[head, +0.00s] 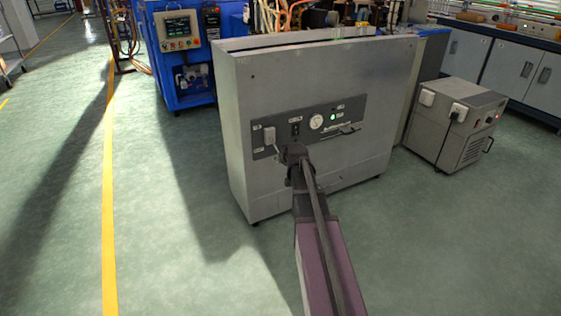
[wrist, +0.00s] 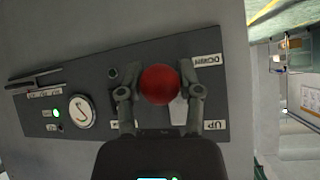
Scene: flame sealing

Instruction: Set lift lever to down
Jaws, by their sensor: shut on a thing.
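The lift lever's round red knob (wrist: 159,84) shows in the wrist view in front of a dark control panel (wrist: 85,75). My gripper (wrist: 160,92) has a finger on each side of the knob and is shut on it. A label that seems to read DOWN (wrist: 207,60) is above right of the knob, and an UP label (wrist: 214,125) is below right. The knob is nearer the DOWN label's level. In the head view my gripper (head: 296,152) is at the panel (head: 335,112) on the grey cabinet, and hides the knob.
The panel carries a round gauge (head: 316,122), a green light (head: 333,117) and a black handle (head: 347,131) right of my gripper. A grey box unit (head: 450,130) stands right of the cabinet (head: 300,75). A blue machine (head: 185,75) is behind left. Open floor lies left.

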